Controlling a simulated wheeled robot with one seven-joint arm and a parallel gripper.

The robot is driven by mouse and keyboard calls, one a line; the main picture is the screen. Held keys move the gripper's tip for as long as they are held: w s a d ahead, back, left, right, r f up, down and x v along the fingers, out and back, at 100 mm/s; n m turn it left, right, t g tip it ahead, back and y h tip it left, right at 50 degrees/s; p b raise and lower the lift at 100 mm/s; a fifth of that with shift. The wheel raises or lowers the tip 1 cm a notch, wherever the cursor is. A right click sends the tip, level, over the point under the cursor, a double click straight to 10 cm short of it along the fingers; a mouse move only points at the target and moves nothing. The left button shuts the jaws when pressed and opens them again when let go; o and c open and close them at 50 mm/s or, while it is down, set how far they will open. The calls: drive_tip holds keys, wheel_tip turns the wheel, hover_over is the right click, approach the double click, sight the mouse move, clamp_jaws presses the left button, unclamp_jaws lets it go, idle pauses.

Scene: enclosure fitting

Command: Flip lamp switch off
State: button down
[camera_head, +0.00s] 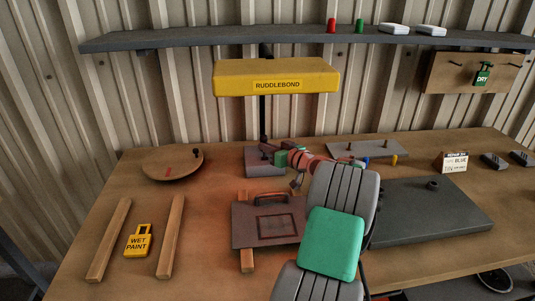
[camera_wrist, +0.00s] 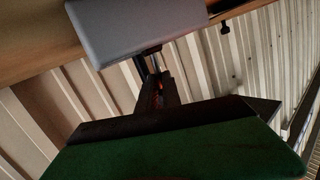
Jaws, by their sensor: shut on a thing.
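The lamp has a yellow shade (camera_head: 276,76) marked RUDDLEBOND on a black post above a grey base (camera_head: 264,167) at the back of the bench. The bench beneath the shade looks warmly lit. My gripper (camera_head: 270,156) reaches in from the right, its fingertips at the top of the lamp base. It is shut on what appears to be the small lamp switch, which the fingers mostly hide. In the wrist view a grey block, probably the lamp base (camera_wrist: 135,28), is at the top, with dark narrow parts and a reddish glint below it. The switch position cannot be made out.
A round wooden disc (camera_head: 172,163) lies left of the lamp. A brown panel with a handle (camera_head: 268,224) and a padlock-shaped WET PAINT tag (camera_head: 138,241) lie in front. A grey slab (camera_head: 430,218) lies right of my arm. A shelf (camera_head: 300,36) runs above.

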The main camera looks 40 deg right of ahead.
drive_tip(key=shift+d+r, duration=0.15)
drive_tip(key=shift+r, duration=0.3)
drive_tip(key=c, duration=1.6)
unclamp_jaws()
drive_tip(key=shift+o, duration=0.4)
drive_tip(key=shift+f, duration=0.15)
drive_tip(key=s+r+b, duration=0.1)
drive_tip(key=s, duration=0.6)
drive_tip(key=shift+s, duration=0.4)
drive_tip(key=shift+r, duration=0.1)
